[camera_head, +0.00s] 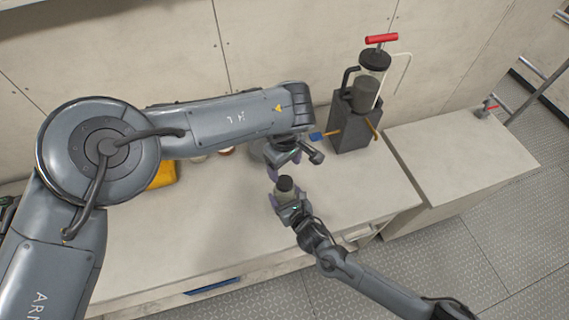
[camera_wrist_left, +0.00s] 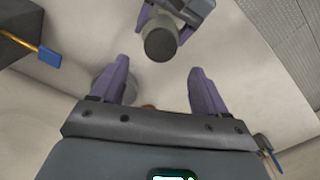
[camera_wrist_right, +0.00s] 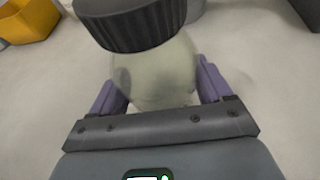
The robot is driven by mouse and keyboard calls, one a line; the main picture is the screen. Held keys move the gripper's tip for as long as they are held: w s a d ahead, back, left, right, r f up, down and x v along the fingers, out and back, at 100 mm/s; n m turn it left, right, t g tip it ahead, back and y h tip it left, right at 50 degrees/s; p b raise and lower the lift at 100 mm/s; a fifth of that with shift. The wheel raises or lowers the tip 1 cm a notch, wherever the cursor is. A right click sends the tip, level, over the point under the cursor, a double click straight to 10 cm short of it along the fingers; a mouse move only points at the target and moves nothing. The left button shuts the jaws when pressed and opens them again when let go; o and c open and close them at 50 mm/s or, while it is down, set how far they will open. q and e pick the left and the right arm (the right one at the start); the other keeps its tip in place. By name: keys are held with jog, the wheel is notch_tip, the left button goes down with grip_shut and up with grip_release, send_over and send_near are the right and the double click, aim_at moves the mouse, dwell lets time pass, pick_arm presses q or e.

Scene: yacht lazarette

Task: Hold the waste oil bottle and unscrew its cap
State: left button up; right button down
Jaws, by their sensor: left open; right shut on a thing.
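The waste oil bottle (camera_wrist_right: 155,72) is a pale, translucent bottle with a dark ribbed cap (camera_wrist_right: 135,25). The cap is on the bottle's neck. My right gripper (camera_head: 287,201) is shut on the bottle's body, with a purple finger on each side in the right wrist view. In the head view the dark cap (camera_head: 285,184) faces up. My left gripper (camera_head: 284,165) is open and empty, just above and behind the cap. In the left wrist view the cap (camera_wrist_left: 160,44) is ahead of the open purple fingers (camera_wrist_left: 160,82), apart from them. The bottle's base is hidden.
A dark block (camera_head: 352,130) with a pump-like canister (camera_head: 366,88) stands at the back right of the bench (camera_head: 225,230). A blue-tipped tool (camera_head: 318,136) sticks out from it. A yellow bin (camera_head: 163,174) is partly behind my left arm. The bench front is clear.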

aim_at(284, 182)
pick_arm(q)
jog(key=shift+f+m, duration=0.3)
jog(key=shift+f, duration=3.7)
jog(key=shift+c, duration=0.3)
